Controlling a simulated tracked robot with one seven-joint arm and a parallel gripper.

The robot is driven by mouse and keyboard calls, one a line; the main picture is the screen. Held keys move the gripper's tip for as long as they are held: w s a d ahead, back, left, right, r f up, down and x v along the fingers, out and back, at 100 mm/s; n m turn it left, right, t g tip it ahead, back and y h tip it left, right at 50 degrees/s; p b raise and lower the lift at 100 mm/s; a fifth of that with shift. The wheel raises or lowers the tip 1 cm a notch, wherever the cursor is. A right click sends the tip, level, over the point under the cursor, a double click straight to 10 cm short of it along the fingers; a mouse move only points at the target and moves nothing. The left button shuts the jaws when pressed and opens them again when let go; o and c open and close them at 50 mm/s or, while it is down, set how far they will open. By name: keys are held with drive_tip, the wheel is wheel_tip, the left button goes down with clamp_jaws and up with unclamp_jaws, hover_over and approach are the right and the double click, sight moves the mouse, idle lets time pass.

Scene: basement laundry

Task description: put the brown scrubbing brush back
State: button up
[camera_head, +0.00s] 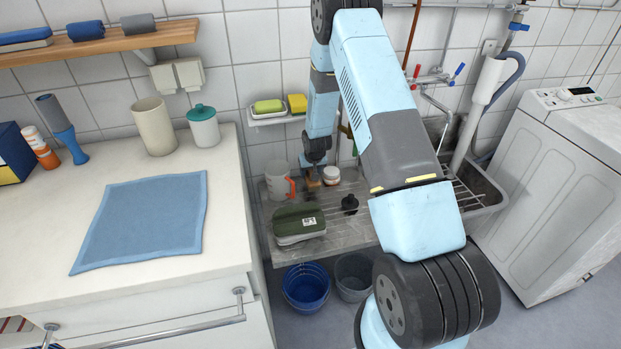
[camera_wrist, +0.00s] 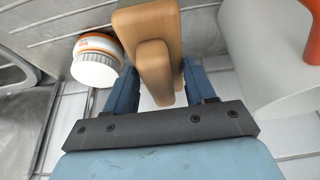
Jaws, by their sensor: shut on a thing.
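The brown scrubbing brush (camera_wrist: 148,45) shows in the wrist view as a wooden block between my fingers. My gripper (camera_wrist: 163,88) is shut on it, one blue finger on each side. Its bristles cannot be made out. In the head view my gripper (camera_head: 316,164) hangs at the back of the metal drainboard (camera_head: 345,238), with a small brown part of the brush (camera_head: 313,184) below it. I cannot tell whether the brush touches the board. A white mug with a red handle (camera_head: 277,183) stands close on the left and a small white jar (camera_head: 331,176) close on the right.
A green-lidded box (camera_head: 299,222) and a black stopper-like object (camera_head: 349,204) are on the drainboard's front. The sink (camera_head: 480,190) is at right. The counter with a blue cloth (camera_head: 145,220) is at left.

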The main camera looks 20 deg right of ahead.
drive_tip(key=shift+w+a+f, duration=0.15)
drive_tip(key=shift+w+f, duration=0.05)
drive_tip(key=shift+f, duration=0.15)
drive_tip(key=shift+w+f, duration=0.1)
drive_tip(key=shift+f, duration=1.45)
drive_tip(key=shift+f, duration=0.1)
drive_tip(key=o, duration=0.9)
drive_tip(key=shift+o, duration=0.2)
